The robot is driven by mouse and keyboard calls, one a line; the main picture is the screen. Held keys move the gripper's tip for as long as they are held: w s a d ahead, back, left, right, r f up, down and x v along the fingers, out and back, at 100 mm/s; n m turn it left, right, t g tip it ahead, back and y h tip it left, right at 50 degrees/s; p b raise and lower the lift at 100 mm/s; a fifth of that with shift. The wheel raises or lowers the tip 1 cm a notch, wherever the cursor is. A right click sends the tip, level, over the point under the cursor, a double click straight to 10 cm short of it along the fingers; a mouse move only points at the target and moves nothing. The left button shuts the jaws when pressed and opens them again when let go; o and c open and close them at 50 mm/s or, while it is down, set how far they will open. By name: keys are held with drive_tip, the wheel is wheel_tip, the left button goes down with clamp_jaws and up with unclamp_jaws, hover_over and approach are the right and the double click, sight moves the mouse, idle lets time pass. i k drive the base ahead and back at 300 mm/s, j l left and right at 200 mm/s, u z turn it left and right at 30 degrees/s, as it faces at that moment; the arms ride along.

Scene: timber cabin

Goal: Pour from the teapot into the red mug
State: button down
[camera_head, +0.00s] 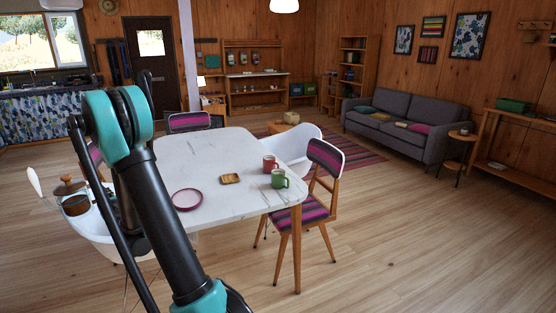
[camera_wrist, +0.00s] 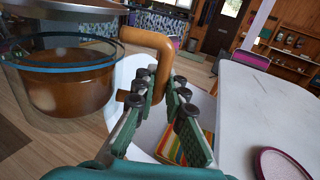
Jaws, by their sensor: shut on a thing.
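The teapot (camera_head: 75,205) is glass with brown liquid, a wooden lid and a wooden handle. It is at the left of the table in the head view and fills the left of the wrist view (camera_wrist: 70,85), looking about upright. My gripper (camera_wrist: 162,98) is shut on the teapot's wooden handle (camera_wrist: 150,40). My arm hides the gripper in the head view. The red mug (camera_head: 269,164) stands upright on the far right part of the white table (camera_head: 215,150), well away from the teapot. It is not in the wrist view.
A green mug (camera_head: 279,179) stands just in front of the red mug. A small wooden dish (camera_head: 230,178) and a magenta-rimmed round item (camera_head: 187,211) lie on the table. Chairs surround it, including a striped one (camera_head: 318,205). The floor at right is clear.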

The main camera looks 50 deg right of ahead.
sight(272, 166)
drive_tip(key=l+z, duration=0.25)
drive_tip(key=z, duration=0.15)
drive_tip(key=l+z, duration=0.55)
drive_tip(key=l, duration=0.25)
drive_tip(key=i+l+z, duration=0.15)
drive_tip(key=l, duration=0.2)
drive_tip(key=l+z, duration=0.15)
drive_tip(key=l, duration=0.25)
drive_tip(key=i+l, duration=0.1)
drive_tip(key=l, duration=0.25)
drive_tip(key=i+l, duration=0.15)
drive_tip(key=l, duration=0.15)
drive_tip(key=i+l, duration=0.1)
drive_tip(key=l, duration=0.25)
